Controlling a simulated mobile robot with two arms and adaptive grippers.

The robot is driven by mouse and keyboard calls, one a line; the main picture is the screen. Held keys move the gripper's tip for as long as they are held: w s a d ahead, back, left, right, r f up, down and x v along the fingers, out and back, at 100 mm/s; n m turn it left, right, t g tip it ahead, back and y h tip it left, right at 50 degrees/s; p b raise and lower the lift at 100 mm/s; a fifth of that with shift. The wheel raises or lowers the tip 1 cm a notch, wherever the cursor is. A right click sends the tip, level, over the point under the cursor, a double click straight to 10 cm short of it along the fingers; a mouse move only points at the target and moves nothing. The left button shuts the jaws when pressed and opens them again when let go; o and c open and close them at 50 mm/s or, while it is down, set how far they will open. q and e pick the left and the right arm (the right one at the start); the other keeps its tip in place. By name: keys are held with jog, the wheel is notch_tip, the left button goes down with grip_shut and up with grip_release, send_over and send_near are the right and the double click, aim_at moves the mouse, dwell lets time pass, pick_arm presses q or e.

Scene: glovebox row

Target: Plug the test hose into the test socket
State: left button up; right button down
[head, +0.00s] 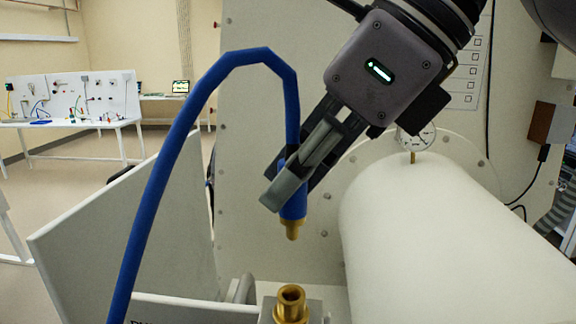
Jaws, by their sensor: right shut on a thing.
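The blue test hose (160,180) rises from the bottom left, arches over and comes down to a blue end with a brass tip (293,229). My right gripper (287,183) is shut on this hose end, tip pointing down and slightly tilted. The brass test socket (291,303) stands at the bottom middle with its round opening facing up. The brass tip hangs above the socket, with a clear gap between them. The lower part of the socket is cut off by the picture edge. My left gripper is not in view.
A large white cylinder (450,240) lies right of the socket, with a pressure gauge (415,138) behind it. A pale upright panel (130,235) stands at left. A bolted wall panel (250,130) is behind. A workbench (75,122) is far off at left.

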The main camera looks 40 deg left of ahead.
aim_at(304, 219)
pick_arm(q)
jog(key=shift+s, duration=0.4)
pick_arm(e)
jog(key=shift+s+d+r, duration=0.1)
jog(key=shift+s, duration=0.05)
jog(key=shift+f, duration=0.35)
notch_tip(304, 219, down, 4)
jog(key=b, duration=0.3)
jog(key=shift+r, duration=0.1)
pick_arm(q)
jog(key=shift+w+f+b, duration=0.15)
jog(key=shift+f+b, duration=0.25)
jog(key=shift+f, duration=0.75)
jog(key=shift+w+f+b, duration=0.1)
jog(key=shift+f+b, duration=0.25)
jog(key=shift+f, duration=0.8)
pick_arm(e)
jog(key=shift+f, duration=0.75)
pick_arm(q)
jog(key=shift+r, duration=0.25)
pick_arm(e)
jog(key=shift+r, duration=0.1)
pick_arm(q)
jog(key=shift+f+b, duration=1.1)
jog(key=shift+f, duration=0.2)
pick_arm(e)
jog(key=shift+f, duration=1.7)
jog(key=c, duration=1.4)
grip_release()
jog(key=shift+o, duration=0.2)
